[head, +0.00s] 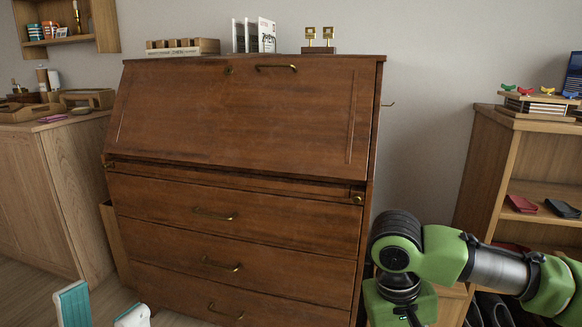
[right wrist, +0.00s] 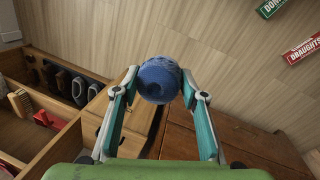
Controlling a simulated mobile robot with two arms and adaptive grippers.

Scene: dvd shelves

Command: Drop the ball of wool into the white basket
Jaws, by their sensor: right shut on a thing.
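The ball of wool (right wrist: 158,80) is a small blue ball in the right wrist view. My right gripper (right wrist: 159,84) is shut on it, with a teal-padded finger on each side. In the head view only the green right arm shows at the lower right; its fingers and the ball are not seen there. My left gripper (head: 103,308) shows at the bottom left of the head view as two separated fingertips with nothing visible between them. I see no white basket in either view.
A brown wooden bureau (head: 240,115) with drawers fills the middle of the head view. A wooden shelf (head: 485,165) stands at the right, beyond my right arm. A wooden cabinet (head: 70,180) stands at the left. Open compartments (right wrist: 40,150) with shoes and brushes show in the right wrist view.

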